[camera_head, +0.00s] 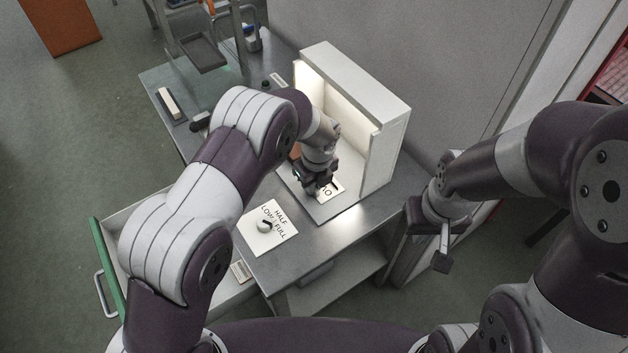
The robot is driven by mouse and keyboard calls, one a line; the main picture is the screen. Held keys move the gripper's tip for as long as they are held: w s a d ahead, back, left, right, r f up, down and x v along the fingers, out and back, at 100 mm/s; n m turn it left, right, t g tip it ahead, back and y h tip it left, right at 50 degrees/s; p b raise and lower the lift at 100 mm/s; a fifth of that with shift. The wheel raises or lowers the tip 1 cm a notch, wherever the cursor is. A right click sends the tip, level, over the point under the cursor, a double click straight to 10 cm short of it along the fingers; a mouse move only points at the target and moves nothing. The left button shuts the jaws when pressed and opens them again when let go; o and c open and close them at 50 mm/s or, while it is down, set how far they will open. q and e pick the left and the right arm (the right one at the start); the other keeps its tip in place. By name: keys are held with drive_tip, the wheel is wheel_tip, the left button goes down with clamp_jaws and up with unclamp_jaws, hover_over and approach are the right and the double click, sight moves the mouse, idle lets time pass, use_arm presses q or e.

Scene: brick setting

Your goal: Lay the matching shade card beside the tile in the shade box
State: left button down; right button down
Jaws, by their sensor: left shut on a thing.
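The white shade box (385,160) stands open-fronted on the metal bench, lit inside. My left gripper (318,192) reaches into it, low over its floor, and is shut on a white shade card (332,190) with black marks like "10". The card is at the floor; whether it lies flat on it is hard to tell. A brown-orange patch (296,151), perhaps the tile, shows behind my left wrist, mostly hidden. My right gripper (442,256) hangs off the bench's right end, away from the box; its jaw gap is not clear.
A white plate (267,230) with a knob and the words HALF, LOW, FULL lies on the bench front. An open drawer with a green front (106,268) juts out at left, a small labelled piece (241,271) near it. A white block on a dark base (168,102) sits at the back left.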

sight(317, 191)
use_arm(q)
drive_tip(key=shift+s, duration=0.1)
drive_tip(key=c, duration=1.2)
unclamp_jaws()
wheel_tip(317, 191, up, 12)
drive_tip(key=s+b, duration=0.1)
drive_tip(key=s+a+n, duration=0.5)
drive_tip(key=s+n, duration=0.1)
drive_tip(key=n, duration=0.3)
drive_tip(key=s+a+r+n, duration=0.1)
drive_tip(key=s+a+n, duration=0.5)
drive_tip(key=n, duration=0.4)
drive_tip(key=s+a+r+n, duration=0.1)
drive_tip(key=s+a+n, duration=0.4)
drive_tip(key=s+n, duration=0.2)
drive_tip(key=shift+s+a+n+h, duration=0.15)
drive_tip(key=shift+n+h, duration=0.05)
drive_tip(key=shift+n, duration=0.45)
drive_tip(key=shift+s+a+n+h, duration=0.15)
drive_tip(key=shift+n+h, duration=0.05)
drive_tip(key=shift+n, duration=0.45)
